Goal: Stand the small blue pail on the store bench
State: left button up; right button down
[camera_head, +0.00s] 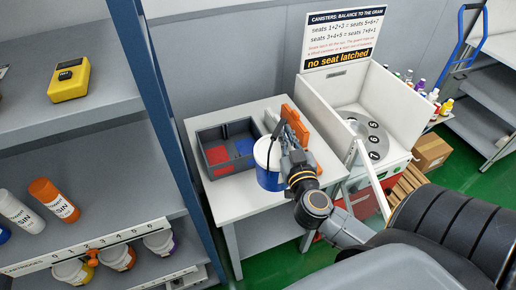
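The small blue pail (268,164), blue with a white upper part, is at the front of a light grey bench (240,207) in the middle of the view. Its thin dark handle stands up and leans toward my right gripper (283,133). The gripper reaches in from the right, and its fingers appear shut on the top of the handle. I cannot tell whether the pail's base touches the bench or hangs just above it. My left gripper is not in view. No label shows which surface is the store bench.
A dark tray (202,143) with red and blue compartments sits behind the pail. An orange object (297,122) is behind the gripper. A white-walled station (330,100) with a numbered turntable (367,140) stands right. Shelves at left hold a yellow device (69,80), bottles and small pots.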

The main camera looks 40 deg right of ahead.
aim_at(260, 141)
jog(key=w, duration=0.1)
jog(key=w+a, duration=0.1)
jog(key=w+f, duration=0.1)
jog(key=shift+w+a, duration=0.2)
jog(key=shift+a, duration=0.05)
jog(key=w+f, duration=0.1)
jog(key=w+a+f+b, duration=0.1)
jog(key=f, duration=0.1)
jog(key=w+f, duration=0.1)
jog(key=f, duration=0.1)
jog(key=shift+w+a+f+b, duration=0.2)
jog(key=shift+w+a+b, duration=0.1)
jog(key=shift+w+a, duration=0.1)
jog(key=f, duration=0.1)
jog(key=f+b, duration=0.1)
jog(key=f, duration=0.1)
jog(key=shift+w+a+f, duration=0.1)
jog(key=shift+w+f, duration=0.2)
jog(key=shift+f, duration=0.1)
jog(key=c, duration=1.9)
grip_release()
jog(key=shift+f, duration=0.2)
jog(key=o, duration=0.4)
jog(key=shift+c, duration=0.2)
jog(key=shift+s, duration=0.1)
jog(key=shift+r, duration=0.1)
